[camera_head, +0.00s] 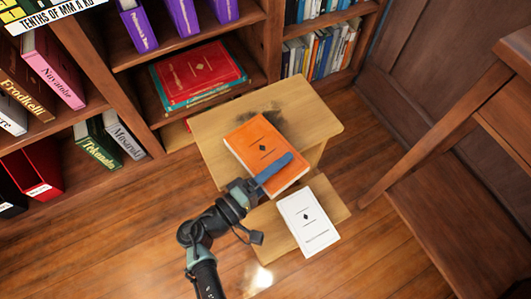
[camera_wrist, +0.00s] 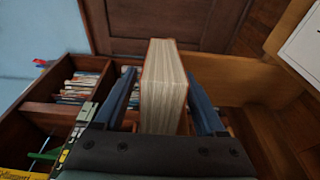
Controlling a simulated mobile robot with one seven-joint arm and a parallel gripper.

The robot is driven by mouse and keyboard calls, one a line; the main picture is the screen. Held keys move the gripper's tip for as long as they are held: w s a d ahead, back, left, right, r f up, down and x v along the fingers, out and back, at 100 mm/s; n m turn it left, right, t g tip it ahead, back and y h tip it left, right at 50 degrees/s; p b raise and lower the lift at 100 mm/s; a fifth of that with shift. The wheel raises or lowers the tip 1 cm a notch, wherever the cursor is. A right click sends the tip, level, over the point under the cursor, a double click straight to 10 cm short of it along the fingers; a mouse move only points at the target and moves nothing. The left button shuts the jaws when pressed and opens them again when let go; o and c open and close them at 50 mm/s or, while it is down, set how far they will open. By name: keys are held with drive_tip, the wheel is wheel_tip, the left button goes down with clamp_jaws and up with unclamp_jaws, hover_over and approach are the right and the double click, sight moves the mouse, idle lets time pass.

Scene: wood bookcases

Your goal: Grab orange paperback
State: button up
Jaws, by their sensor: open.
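The orange paperback (camera_head: 258,140) lies flat on the upper step of a light wooden step stool (camera_head: 318,110). In the wrist view the book (camera_wrist: 164,85) shows its cream page edges and thin orange cover edges. My gripper (camera_head: 283,165) reaches in from the front, with a blue finger seen over the near right part of the book. In the wrist view my gripper (camera_wrist: 165,100) is open, with one blue finger on each side of the book. A gap shows on the right; whether the left finger touches the book I cannot tell.
A white book (camera_head: 308,222) lies on the lower step, close to my gripper. Bookcases with a red book (camera_head: 200,72) and purple books (camera_head: 180,15) stand behind and left. A wooden chair (camera_head: 450,190) stands at right. Open floor (camera_head: 110,240) lies front left.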

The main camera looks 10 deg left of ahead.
drive_tip(key=shift+w+d, duration=0.1)
clamp_jaws()
idle(0.3)
drive_tip(key=shift+r, duration=0.1)
